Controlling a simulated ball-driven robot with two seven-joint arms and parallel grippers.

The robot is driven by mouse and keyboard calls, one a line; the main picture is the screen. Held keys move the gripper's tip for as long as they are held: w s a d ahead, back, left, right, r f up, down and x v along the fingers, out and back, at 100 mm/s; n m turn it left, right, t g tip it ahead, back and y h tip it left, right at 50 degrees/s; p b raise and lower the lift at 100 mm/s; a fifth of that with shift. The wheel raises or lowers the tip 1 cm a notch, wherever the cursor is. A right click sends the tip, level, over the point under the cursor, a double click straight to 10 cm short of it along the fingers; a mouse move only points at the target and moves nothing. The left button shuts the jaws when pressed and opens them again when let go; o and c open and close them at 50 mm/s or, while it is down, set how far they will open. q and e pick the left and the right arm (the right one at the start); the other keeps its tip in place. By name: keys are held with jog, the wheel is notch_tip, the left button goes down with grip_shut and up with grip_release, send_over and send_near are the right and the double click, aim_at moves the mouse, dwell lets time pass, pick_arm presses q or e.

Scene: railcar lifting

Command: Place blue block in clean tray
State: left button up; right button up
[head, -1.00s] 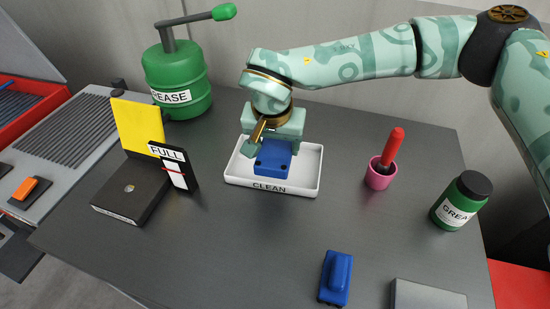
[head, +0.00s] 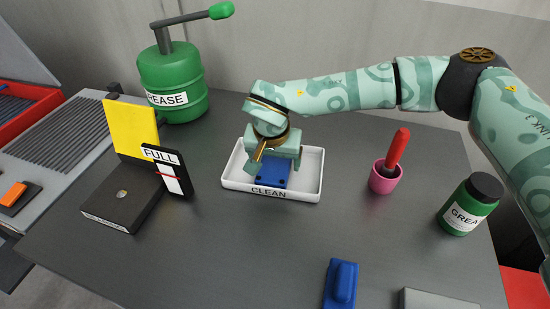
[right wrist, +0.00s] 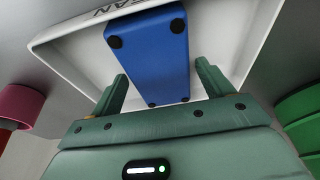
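A blue block (head: 272,173) with black dots near its corners lies in the white tray (head: 304,194) marked CLEAN. My right gripper (head: 274,162) is over the tray, pointing down at the block and partly covering it. In the right wrist view, the blue block (right wrist: 150,55) lies beyond and between the spread fingers of my right gripper (right wrist: 160,75), with a gap at the right finger. The tray (right wrist: 75,38) shows around it. My right gripper looks open. My left gripper is not in view.
A blue piece with a raised top (head: 341,284) lies at the front edge. A pink cup (head: 385,181) with a red-handled tool and a green jar (head: 466,207) stand right of the tray. A black box (head: 122,205) and FULL sign (head: 168,172) stand left. A green grease can (head: 172,85) stands behind.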

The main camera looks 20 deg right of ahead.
jog(key=p+v, duration=0.3)
jog(key=v, duration=0.9)
jog(key=shift+r, duration=0.15)
